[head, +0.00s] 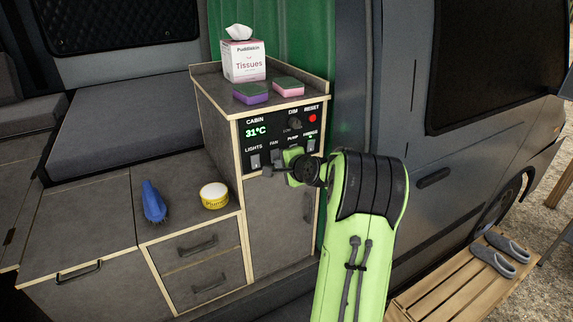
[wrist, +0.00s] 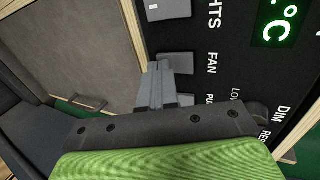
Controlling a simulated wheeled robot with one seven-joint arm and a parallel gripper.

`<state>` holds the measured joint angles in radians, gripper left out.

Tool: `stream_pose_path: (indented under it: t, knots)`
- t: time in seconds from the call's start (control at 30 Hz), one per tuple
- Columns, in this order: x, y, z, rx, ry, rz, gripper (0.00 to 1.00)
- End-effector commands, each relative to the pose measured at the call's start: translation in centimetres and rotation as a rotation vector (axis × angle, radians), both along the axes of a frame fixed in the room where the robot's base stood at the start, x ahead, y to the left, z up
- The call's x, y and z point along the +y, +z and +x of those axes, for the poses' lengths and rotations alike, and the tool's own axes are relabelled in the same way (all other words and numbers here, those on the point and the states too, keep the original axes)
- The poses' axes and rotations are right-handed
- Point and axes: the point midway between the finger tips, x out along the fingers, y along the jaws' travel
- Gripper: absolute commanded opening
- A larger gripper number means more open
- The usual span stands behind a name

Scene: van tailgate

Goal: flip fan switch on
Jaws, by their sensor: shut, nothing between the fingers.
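The fan switch is a grey rocker under the FAN label on the black control panel (head: 272,132). In the wrist view the fan switch (wrist: 176,62) lies just beyond my fingertips, its lower edge partly covered by them. I cannot tell whether it is on or off, or whether the fingers touch it. My gripper (head: 268,171) is shut and empty, at the lower part of the panel. Its closed grey fingers show in the wrist view (wrist: 156,72). In the head view my gripper and wrist hide part of the switch row.
The lights switch (head: 255,161) is left of the fan switch. A red reset button (head: 312,118) and a dim knob (head: 295,124) are above. A tissue box (head: 244,62) and two sponges stand on top. A blue brush (head: 153,202) and yellow tub (head: 214,195) sit on the lower counter.

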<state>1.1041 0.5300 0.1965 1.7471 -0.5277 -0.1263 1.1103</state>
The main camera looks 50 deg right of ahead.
Motion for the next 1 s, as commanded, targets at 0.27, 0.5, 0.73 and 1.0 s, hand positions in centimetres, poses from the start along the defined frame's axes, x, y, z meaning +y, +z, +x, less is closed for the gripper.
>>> stream_pose_path:
  t: [0.27,0.5,0.73,1.0]
  knots:
    - [0.0,0.0,0.0,-0.001,0.000,0.000,0.00]
    - [-0.1,-0.3,0.4,-0.040,-0.001,-0.014,0.00]
    - [-0.1,0.0,0.4,-0.039,0.000,-0.013,0.00]
    - [-0.1,1.5,0.4,-0.040,0.002,-0.015,0.00]
